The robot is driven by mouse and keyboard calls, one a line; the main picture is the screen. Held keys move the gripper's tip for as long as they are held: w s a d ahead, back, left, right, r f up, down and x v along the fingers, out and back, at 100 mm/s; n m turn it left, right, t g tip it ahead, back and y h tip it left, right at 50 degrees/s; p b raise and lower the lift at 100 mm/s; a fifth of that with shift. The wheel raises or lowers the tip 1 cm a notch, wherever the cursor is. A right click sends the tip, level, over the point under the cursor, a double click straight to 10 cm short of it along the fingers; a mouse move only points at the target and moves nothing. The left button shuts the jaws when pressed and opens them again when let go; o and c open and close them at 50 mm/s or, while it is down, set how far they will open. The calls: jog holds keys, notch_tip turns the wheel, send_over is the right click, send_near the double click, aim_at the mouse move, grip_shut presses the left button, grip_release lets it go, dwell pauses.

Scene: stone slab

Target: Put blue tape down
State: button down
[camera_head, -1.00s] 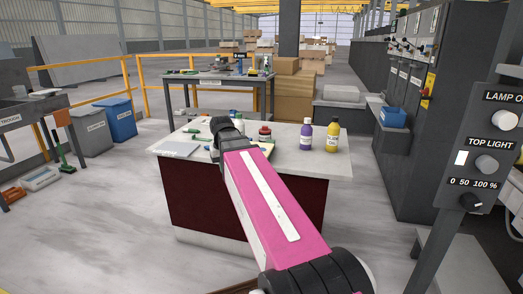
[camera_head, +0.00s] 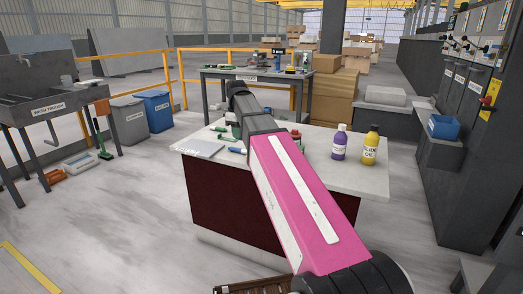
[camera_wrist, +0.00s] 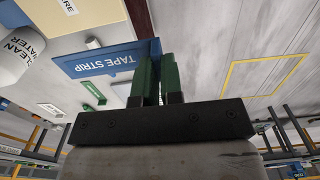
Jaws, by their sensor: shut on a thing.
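The blue tape (camera_wrist: 100,60) is a flat blue piece marked "TAPE STRIP" in the wrist view. My gripper (camera_wrist: 158,62) has green fingers close together, shut on the right end of the blue tape. The tape stretches left from the fingers. The stone slab's pale top (camera_head: 290,160), on a dark red base, stands in front of me in the head view. My pink arm reaches over it, and its far end hides part of the top. I cannot make out the fingers or tape in the head view.
A purple bottle (camera_head: 339,143) and a yellow bottle (camera_head: 370,148) stand at the slab's right. A white "CLEAN WATER" container (camera_wrist: 22,40) and a small green piece (camera_wrist: 94,92) show in the wrist view. A grey worktable (camera_head: 255,75) stands behind the slab.

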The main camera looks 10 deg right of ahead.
jog(key=w+d+f, duration=0.1)
jog(key=d+f, duration=0.1)
jog(key=d, duration=0.1)
jog(key=d+f, duration=0.1)
jog(key=d, duration=0.2)
jog(key=w+d+f, duration=0.1)
jog(key=d+f, duration=0.1)
jog(key=d, duration=0.1)
jog(key=shift+w+f, duration=0.3)
jog(key=shift+f, duration=0.05)
jog(key=shift+d+f, duration=0.15)
jog(key=shift+f, duration=1.9)
jog(key=shift+f, duration=0.15)
jog(key=c, duration=1.3)
grip_release()
jog(key=shift+o, duration=0.2)
notch_tip(320, 180, up, 12)
jog(key=shift+s, duration=0.1)
